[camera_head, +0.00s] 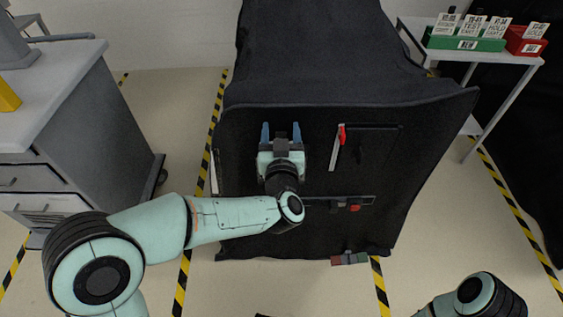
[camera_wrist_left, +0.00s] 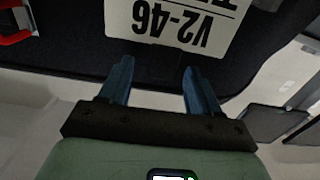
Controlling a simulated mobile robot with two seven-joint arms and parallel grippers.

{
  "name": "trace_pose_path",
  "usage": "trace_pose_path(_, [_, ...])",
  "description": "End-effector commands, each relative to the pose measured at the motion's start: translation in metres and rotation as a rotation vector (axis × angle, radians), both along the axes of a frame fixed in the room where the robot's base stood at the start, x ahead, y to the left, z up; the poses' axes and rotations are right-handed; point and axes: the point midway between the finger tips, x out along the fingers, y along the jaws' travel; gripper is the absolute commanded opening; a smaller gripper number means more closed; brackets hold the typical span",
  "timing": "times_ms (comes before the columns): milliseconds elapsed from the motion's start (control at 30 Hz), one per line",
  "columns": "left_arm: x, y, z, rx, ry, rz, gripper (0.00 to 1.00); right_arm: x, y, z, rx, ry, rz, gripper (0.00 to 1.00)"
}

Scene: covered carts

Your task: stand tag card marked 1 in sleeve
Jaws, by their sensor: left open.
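My left gripper (camera_head: 281,130) is open in front of the black-covered cart, its blue fingers apart. It also shows in the left wrist view (camera_wrist_left: 155,85). There, a white card (camera_wrist_left: 180,22) with upside-down print "V2-46" lies just beyond and between the fingertips; its far part is cut off. I cannot tell whether the fingers touch it. In the head view I cannot make this card out near the gripper. No mark 1 and no sleeve can be made out for certain. My right gripper is not in view; only part of its arm shows.
The black-covered cart (camera_head: 350,92) fills the middle. A red-handled tool (camera_head: 341,135) and a dark bar with a red part (camera_head: 354,207) are on it. A green holder (camera_head: 464,44) and red holder (camera_head: 527,47) with cards stand at upper right. A grey cabinet (camera_head: 85,125) stands left.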

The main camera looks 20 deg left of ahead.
Motion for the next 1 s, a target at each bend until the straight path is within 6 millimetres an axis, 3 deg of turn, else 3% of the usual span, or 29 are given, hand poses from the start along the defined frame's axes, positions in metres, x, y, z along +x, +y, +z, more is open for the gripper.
trace_pose_path(300, [-0.077,-0.023,0.002,0.0,-0.001,-0.006,0.63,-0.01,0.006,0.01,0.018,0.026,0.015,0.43])
trace_pose_path(500, [-0.112,-0.032,0.002,0.0,0.0,-0.004,0.63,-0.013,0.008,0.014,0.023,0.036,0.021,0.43])
trace_pose_path(700, [-0.127,-0.036,0.002,0.0,-0.001,-0.002,0.63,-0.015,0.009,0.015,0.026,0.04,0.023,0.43])
trace_pose_path(1000, [-0.128,-0.036,0.002,0.0,0.0,-0.001,0.63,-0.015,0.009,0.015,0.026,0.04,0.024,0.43])
